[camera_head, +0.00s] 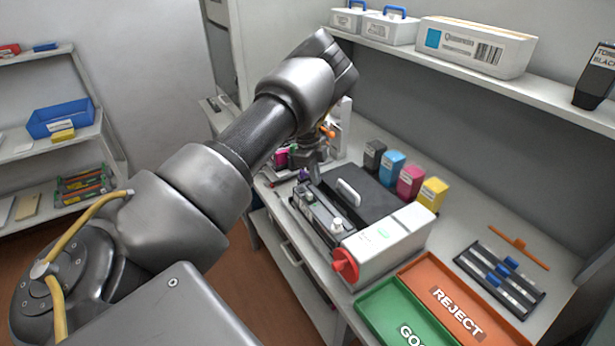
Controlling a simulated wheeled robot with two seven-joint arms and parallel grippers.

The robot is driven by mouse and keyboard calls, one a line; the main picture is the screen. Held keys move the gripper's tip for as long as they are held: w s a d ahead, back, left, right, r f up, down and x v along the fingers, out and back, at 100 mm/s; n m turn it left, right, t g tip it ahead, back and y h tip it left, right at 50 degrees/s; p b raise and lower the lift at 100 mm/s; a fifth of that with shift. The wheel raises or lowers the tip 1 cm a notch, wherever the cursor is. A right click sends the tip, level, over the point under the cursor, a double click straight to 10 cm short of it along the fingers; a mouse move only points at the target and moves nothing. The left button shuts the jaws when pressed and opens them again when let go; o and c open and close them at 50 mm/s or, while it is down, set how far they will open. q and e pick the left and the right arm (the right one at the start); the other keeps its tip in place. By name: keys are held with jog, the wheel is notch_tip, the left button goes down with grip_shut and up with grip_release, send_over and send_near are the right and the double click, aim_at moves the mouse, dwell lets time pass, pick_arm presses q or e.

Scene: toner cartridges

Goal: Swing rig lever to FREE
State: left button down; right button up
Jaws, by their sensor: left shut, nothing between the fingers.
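My left arm reaches in from the left. Its gripper (311,170) points down at the back left of the bench, shut and empty. Just behind it stands a white upright stand (342,127) with a small orange part (328,132), which may be the rig lever. My arm and gripper hide much of this stand, and I cannot read any FREE mark or tell the lever's position. I cannot tell whether the gripper touches anything there. A magenta piece (281,158) shows beside the gripper. My right gripper is not in view.
In front of the gripper sits a dark and white machine (389,241) with a red knob (345,265). Black, cyan, magenta (411,181) and yellow cartridges stand behind it. Green (378,304) and orange REJECT (428,265) trays lie at the front. A dark rack (475,262) is at right.

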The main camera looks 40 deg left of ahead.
pick_arm(q)
jog(key=shift+w, duration=0.1)
dwell(0.3)
jog(key=shift+w, duration=0.55)
jog(key=shift+w, duration=0.55)
dwell(0.4)
